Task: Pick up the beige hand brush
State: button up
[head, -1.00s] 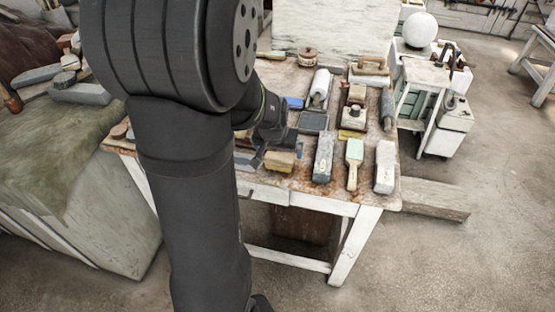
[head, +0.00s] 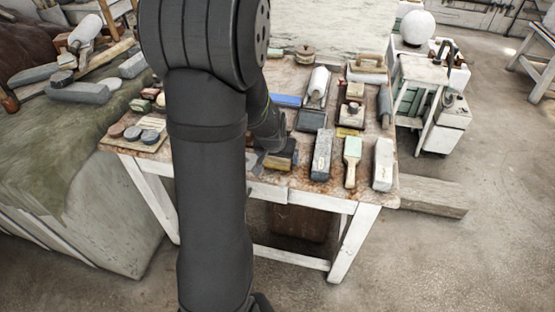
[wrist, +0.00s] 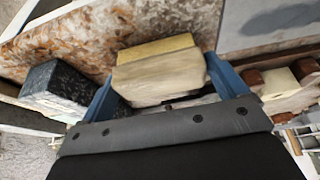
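A block-shaped beige hand brush (wrist: 160,78) with a yellowish strip along its far side lies on the worn table in the wrist view. My gripper (wrist: 158,75) has its two blue fingers spread, one on each side of it. Small gaps seem to show between fingers and brush, so I cannot confirm contact. In the head view the brush (head: 284,160) sits near the table's front edge, partly hidden by my gripper (head: 272,150), which is low over it.
A dark speckled block (wrist: 55,85) lies close to the left finger in the wrist view. The head view shows a grey block (head: 321,155), a green-and-cream brush (head: 352,160) and a white block (head: 383,163) to the right. The table (head: 222,172) is crowded.

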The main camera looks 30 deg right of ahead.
jog(key=c, duration=0.6)
jog(key=shift+r, duration=0.8)
notch_tip(320, 180, up, 3)
jog(key=shift+f, duration=0.1)
jog(key=s+d+r, duration=0.1)
jog(key=s+r, duration=0.1)
jog(key=s, duration=0.1)
jog(key=s+d+r, duration=0.1)
jog(key=s+r, duration=0.1)
jog(key=s, duration=0.2)
jog(key=s+d+r, duration=0.1)
jog(key=s+r, duration=0.1)
jog(key=s, duration=0.2)
jog(key=shift+d+r, duration=0.3)
jog(key=shift+d, duration=0.05)
jog(key=shift+o, duration=1.4)
jog(key=shift+c, duration=1)
